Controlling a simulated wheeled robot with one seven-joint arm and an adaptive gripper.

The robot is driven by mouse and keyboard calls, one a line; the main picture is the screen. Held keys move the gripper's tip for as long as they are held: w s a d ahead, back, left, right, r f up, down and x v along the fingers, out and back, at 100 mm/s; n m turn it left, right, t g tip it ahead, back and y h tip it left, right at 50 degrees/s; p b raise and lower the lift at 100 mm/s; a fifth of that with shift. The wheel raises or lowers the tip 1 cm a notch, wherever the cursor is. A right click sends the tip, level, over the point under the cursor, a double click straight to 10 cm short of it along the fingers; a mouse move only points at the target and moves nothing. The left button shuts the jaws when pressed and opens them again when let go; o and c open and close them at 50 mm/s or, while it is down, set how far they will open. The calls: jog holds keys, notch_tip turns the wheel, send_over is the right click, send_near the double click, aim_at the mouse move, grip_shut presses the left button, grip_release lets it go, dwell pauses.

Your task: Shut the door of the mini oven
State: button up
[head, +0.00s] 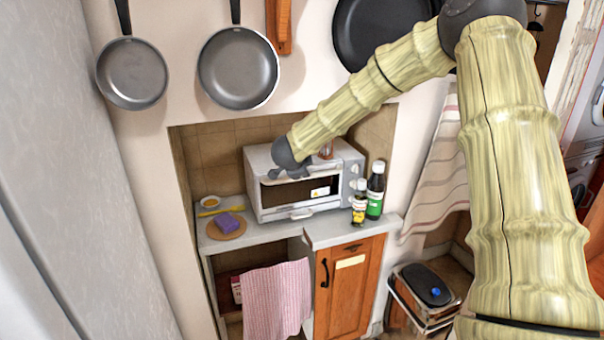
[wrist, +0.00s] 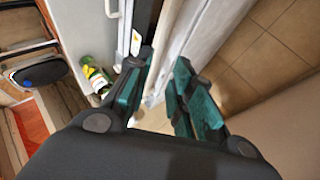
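The white mini oven (head: 352,165) stands on the counter in a wall niche. Its door front (head: 275,196) has a dark window with a white sticker, and a silver handle (head: 302,214) runs along the low edge. I cannot tell exactly how far the door stands open. My gripper (head: 292,172) is at the upper left of the oven's front, close to the top edge, and partly hides it. In the wrist view my gripper (wrist: 162,62) has its teal-padded fingers apart, with pale oven surfaces beyond them. Nothing is clearly held; contact with the oven cannot be told.
A dark bottle (head: 375,190) and a smaller bottle (head: 360,201) stand by the oven's right front corner. A purple sponge (head: 227,222) lies on a round board at left. Pans (head: 238,68) hang above. A striped towel (head: 277,300) hangs below the counter.

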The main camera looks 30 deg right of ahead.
jog(key=shift+v, duration=0.75)
jog(key=s+a+f+n+y+b, duration=0.1)
jog(key=s+a+f+n, duration=0.4)
jog(key=f, duration=0.7)
jog(key=s+a+f+n+g+y+b, duration=0.15)
jog(key=s+a+f+n, duration=0.3)
jog(key=s+f, duration=0.55)
jog(key=s+a+f+n+y+b, duration=0.15)
jog(key=s+a+f+n, duration=0.35)
jog(key=f, duration=1)
jog(key=s+a+f+n+g+y+b, duration=0.1)
jog(key=s+f, duration=0.4)
jog(key=s, duration=0.6)
jog(key=s+a+f+n+g+b, duration=0.1)
jog(key=s+a+f+n+g, duration=0.2)
jog(key=s, duration=0.8)
jog(key=s+a+f+n+g+y+b, duration=0.1)
jog(key=s+a+f+n+g, duration=0.1)
jog(key=s+a+f, duration=0.4)
jog(key=s+f+n, duration=0.1)
jog(key=s, duration=0.4)
jog(key=shift+s+a+f+y, duration=0.2)
jog(key=shift+s+y, duration=0.1)
jog(key=shift+s, duration=0.1)
jog(key=shift+n, duration=0.25)
